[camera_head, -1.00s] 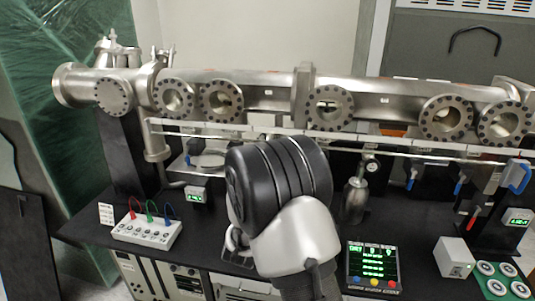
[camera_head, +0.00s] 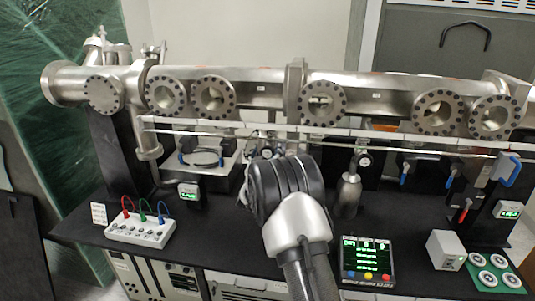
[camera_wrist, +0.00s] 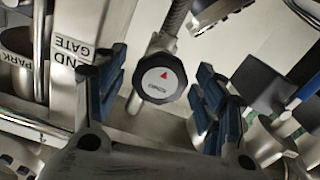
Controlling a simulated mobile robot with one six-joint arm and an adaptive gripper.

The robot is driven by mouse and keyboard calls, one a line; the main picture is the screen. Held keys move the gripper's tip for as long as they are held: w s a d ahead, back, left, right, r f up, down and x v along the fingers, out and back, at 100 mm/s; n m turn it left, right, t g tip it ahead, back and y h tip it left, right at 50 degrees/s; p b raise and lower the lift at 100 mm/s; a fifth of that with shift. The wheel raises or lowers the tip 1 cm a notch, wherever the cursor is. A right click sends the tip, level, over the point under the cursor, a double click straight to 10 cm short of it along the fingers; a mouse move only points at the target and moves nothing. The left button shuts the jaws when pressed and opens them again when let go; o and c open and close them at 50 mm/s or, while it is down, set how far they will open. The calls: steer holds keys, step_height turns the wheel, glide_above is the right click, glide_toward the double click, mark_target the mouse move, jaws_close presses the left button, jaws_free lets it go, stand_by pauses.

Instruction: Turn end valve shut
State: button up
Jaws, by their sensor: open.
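A valve knob (camera_wrist: 160,80) with a dark rim and a white face shows in the wrist view. A red arrow on its face points up, with small text below that I cannot read surely. A metal stem and a braided hose adjoin it. My gripper (camera_wrist: 158,92) is open, with one blue-padded finger on each side of the knob. I see no clear contact. In the head view my arm hides the gripper and the knob.
A long steel vacuum pipe (camera_head: 385,100) with round flanges runs across the back. A thin rail (camera_head: 400,139) runs below it. The black bench holds a box with coloured leads (camera_head: 140,232), a green-lit display (camera_head: 367,262) and a grey box (camera_head: 446,250). A "PARK" label (camera_wrist: 22,64) shows at left.

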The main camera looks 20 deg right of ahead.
steer(key=shift+w+d, duration=0.25)
steer(key=shift+w, duration=0.05)
steer(key=c, duration=1.1)
